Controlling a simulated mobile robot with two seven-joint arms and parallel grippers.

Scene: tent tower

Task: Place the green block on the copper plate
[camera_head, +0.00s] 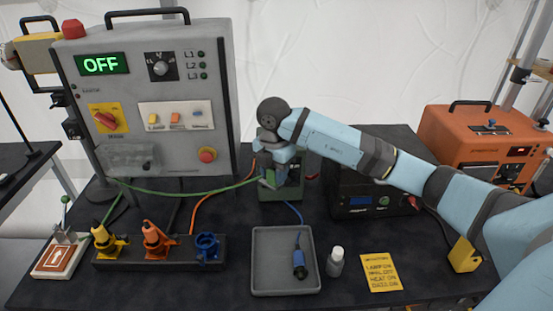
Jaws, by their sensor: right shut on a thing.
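My right gripper (273,177) reaches in from the right and points down at the middle of the bench. It is shut on a small green block (270,178), which is mostly hidden by the fingers. Right around and behind it stands a dark green fixture (283,194); I cannot tell whether the block touches it. A reddish-brown plate (59,258) on a pale base lies at the far left, beside a green-knobbed lever; it may be the copper plate, but its metal cannot be told. My left gripper is not in view.
A grey control box (150,85) reading OFF stands back left. A grey tray (285,276) holds a blue connector. A white bottle (335,261), yellow note (381,272) and black box (365,185) are to the right. Colored connectors (155,241) sit in a rack at left.

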